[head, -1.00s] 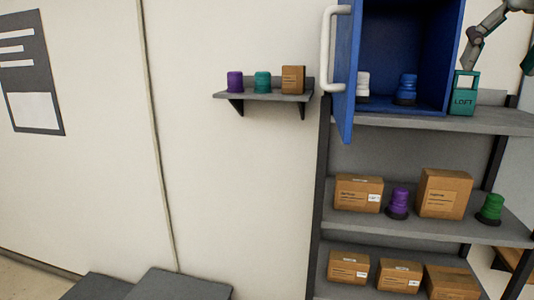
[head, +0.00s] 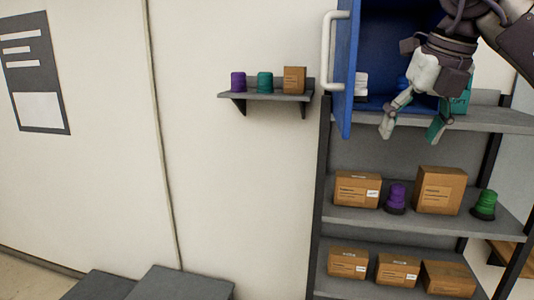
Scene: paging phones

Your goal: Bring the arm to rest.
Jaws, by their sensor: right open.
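My right gripper (head: 413,130) is in the upper right of the head view, its fingers pointing down and spread open with nothing between them. It hangs in front of the blue cabinet (head: 346,75), whose door stands open, and in front of the upper shelf. Part of a white item (head: 361,84) shows behind the door edge. A teal block (head: 459,103) on the shelf is partly covered by the gripper. My left gripper is not in view.
A grey shelf rack (head: 440,230) holds cardboard boxes (head: 441,191), a purple item (head: 396,197) and a green item (head: 485,204). A small wall shelf (head: 262,96) carries a purple, a teal and a brown item.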

